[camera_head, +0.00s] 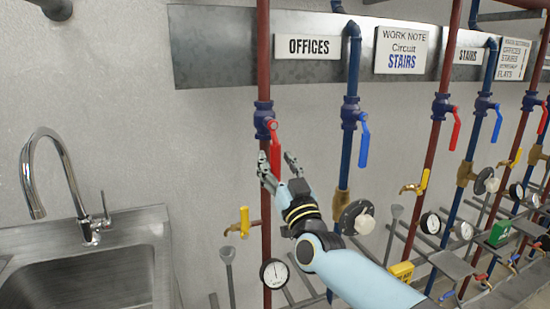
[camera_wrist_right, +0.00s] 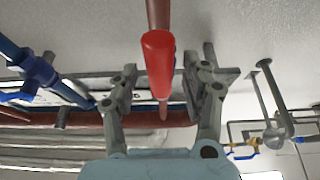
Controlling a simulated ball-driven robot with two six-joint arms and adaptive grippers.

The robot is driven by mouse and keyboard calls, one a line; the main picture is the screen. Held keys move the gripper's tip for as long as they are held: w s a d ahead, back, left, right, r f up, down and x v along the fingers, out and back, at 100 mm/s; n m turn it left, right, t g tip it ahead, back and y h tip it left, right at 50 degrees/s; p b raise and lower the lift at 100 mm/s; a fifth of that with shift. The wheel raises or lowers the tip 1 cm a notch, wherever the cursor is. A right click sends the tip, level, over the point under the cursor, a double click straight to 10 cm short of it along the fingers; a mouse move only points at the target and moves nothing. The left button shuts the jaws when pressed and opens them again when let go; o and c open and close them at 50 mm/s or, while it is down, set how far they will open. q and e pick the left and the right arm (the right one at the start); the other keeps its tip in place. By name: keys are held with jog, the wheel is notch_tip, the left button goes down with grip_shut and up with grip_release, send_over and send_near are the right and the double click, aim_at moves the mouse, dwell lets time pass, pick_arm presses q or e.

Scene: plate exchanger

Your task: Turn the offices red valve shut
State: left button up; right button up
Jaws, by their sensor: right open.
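The OFFICES sign (camera_head: 308,46) hangs on the grey rail. Under it, a red pipe carries a blue valve body (camera_head: 264,117) with a red lever (camera_head: 275,148). The lever hangs downward, roughly along the pipe. My right gripper (camera_head: 277,166) is open at the lever's lower end, with one finger on each side. In the right wrist view the red lever (camera_wrist_right: 158,62) stands between the two spread fingers of the gripper (camera_wrist_right: 162,92), with gaps on both sides; I see no contact. My left gripper is not in view.
A blue pipe with a blue-lever valve (camera_head: 364,140) stands just right of the red one. A yellow-handled tap (camera_head: 244,222) and a gauge (camera_head: 274,273) sit lower down. A sink (camera_head: 85,265) is at left. More pipes and valves fill the right side.

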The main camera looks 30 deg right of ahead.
jog(key=shift+w+r, duration=0.25)
jog(key=shift+w, duration=0.2)
jog(key=shift+d, duration=0.1)
grip_shut()
